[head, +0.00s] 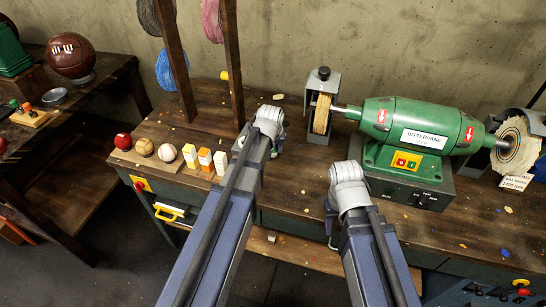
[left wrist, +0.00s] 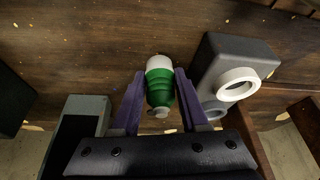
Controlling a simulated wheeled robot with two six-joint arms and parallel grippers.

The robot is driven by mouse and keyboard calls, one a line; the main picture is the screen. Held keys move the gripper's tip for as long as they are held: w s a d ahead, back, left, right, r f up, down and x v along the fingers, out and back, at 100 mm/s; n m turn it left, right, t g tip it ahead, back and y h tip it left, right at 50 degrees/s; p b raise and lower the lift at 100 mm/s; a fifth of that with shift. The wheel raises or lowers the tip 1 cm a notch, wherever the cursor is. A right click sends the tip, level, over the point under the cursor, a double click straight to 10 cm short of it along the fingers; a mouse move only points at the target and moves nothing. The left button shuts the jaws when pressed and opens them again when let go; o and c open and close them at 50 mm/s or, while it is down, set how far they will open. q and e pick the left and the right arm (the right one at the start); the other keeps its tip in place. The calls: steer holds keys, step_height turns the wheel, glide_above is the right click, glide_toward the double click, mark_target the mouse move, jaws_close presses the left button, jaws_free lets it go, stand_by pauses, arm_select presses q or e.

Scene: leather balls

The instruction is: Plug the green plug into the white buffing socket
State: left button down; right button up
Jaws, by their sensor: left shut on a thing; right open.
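The green plug (left wrist: 160,90), with a white end, is between the purple fingers of my left gripper (left wrist: 159,75) in the left wrist view. The gripper is shut on it. A grey socket block with a white ring (left wrist: 238,84) stands just right of the plug, apart from it; a second pale ring (left wrist: 214,108) sits lower on the block. In the head view my left gripper (head: 277,146) is over the bench, left of the green buffing machine (head: 411,125); its arm hides the plug and socket. My right gripper (head: 331,218) is open, near the bench's front edge.
On the bench (head: 290,190), left of my left arm, are several balls (head: 144,148) and small cartons (head: 205,159). Wooden posts (head: 176,60) rise behind them. The buffing wheel (head: 514,146) is at the right. A side table (head: 100,75) holds a leather ball (head: 71,56).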

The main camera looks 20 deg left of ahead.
mark_target(274, 151)
arm_select(q)
steer(key=shift+f+b, duration=0.55)
steer(key=shift+f, duration=0.6)
arm_select(e)
steer(key=shift+f, duration=1.1)
arm_select(q)
steer(key=shift+f, duration=0.1)
arm_select(e)
steer(key=shift+f, duration=0.1)
arm_select(q)
steer(key=shift+f, duration=0.15)
steer(key=shift+c, duration=2.1)
jaws_free()
arm_select(e)
steer(key=shift+f, duration=0.1)
